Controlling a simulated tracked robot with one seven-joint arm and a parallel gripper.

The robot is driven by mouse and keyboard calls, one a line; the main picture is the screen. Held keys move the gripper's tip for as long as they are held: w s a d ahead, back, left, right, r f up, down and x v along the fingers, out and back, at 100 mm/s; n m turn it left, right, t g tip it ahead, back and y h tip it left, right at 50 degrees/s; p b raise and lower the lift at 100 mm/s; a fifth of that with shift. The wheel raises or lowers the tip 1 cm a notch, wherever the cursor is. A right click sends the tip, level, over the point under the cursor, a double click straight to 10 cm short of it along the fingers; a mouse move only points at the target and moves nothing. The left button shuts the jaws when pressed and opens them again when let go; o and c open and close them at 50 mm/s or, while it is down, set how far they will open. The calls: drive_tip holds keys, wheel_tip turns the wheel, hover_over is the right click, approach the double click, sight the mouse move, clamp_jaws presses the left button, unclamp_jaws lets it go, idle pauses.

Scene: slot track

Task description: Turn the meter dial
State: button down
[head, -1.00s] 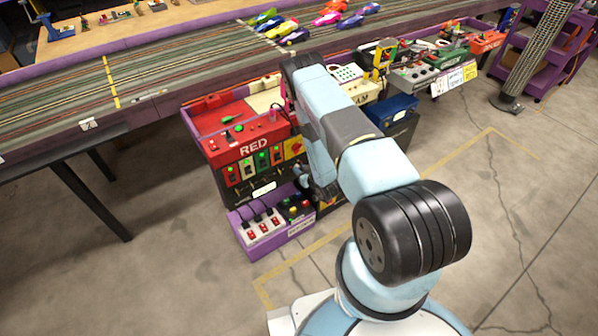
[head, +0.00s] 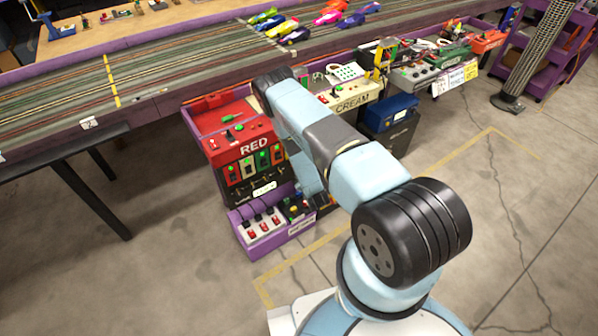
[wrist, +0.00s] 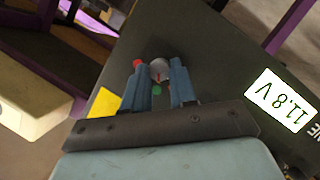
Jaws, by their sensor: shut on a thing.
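In the wrist view a round grey dial (wrist: 160,68) with a red mark stands out from a dark panel (wrist: 205,50). My gripper (wrist: 158,72) has its two blue fingers on either side of the dial, shut on it. A white display (wrist: 280,99) reading 11.8 V is on the same panel, to the right. A red spot and a green spot show beside the fingers. In the head view my arm hides the gripper and the dial.
In the head view a red station (head: 239,133) stands left of my arm, with a purple box of switches (head: 250,234) low in front. A cream station (head: 352,104) and a blue box (head: 392,112) are to the right. Open floor lies right of my arm.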

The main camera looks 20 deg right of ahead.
drive_tip(key=shift+s+a+f, duration=0.15)
drive_tip(key=shift+f, duration=0.05)
idle(0.4)
drive_tip(key=c, duration=1.1)
unclamp_jaws()
drive_tip(key=shift+c, duration=0.2)
drive_tip(key=shift+o, duration=1.1)
drive_tip(key=shift+r, duration=0.1)
drive_tip(key=v, duration=1.3)
drive_tip(key=shift+s, duration=0.3)
